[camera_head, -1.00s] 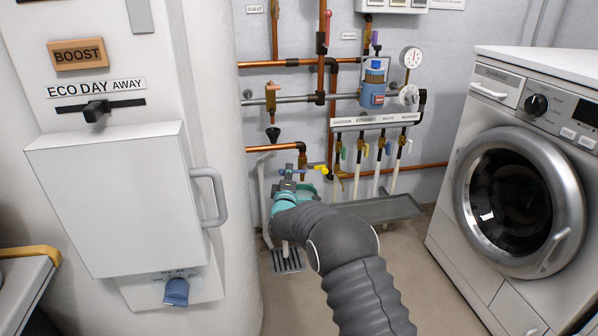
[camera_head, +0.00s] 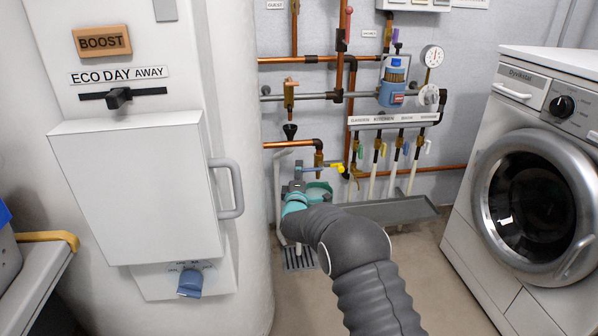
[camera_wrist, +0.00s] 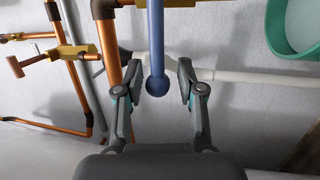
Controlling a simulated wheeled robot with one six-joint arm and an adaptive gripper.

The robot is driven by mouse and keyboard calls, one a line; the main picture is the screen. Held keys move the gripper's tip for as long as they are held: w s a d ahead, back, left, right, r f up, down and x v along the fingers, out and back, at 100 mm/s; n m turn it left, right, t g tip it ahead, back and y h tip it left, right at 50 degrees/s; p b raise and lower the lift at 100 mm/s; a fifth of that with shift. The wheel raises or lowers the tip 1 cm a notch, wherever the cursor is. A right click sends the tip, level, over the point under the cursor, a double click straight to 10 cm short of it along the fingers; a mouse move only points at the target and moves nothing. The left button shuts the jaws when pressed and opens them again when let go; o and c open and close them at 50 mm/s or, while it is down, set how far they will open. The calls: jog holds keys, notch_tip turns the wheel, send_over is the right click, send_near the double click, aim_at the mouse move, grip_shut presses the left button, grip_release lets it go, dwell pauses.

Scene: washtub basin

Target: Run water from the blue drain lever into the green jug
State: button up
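The blue drain lever (camera_wrist: 155,40), a rod with a ball at its end, hangs down into the wrist view from the top edge. Its ball lies between the fingers of my gripper (camera_wrist: 157,75), which is open with a gap on both sides of the lever. The green jug (camera_wrist: 289,30) shows partly at the upper right of the wrist view, apart from the fingers. In the head view the jug (camera_head: 321,188) is below the pipes, partly hidden behind my arm. My gripper (camera_head: 294,187) is small there, just left of it. I cannot see water.
Copper pipes (camera_wrist: 108,60) run close to the left finger. A yellow-handled tap (camera_head: 338,168) and a row of coloured valves are right of the jug. A floor grate (camera_head: 298,259) lies below, and a grey tray (camera_head: 400,211) sits right. A washing machine (camera_head: 530,190) stands at right.

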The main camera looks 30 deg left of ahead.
jog(key=shift+w+d, duration=0.35)
jog(key=shift+d, duration=0.15)
jog(key=v, duration=1.2)
jog(key=shift+a, duration=0.2)
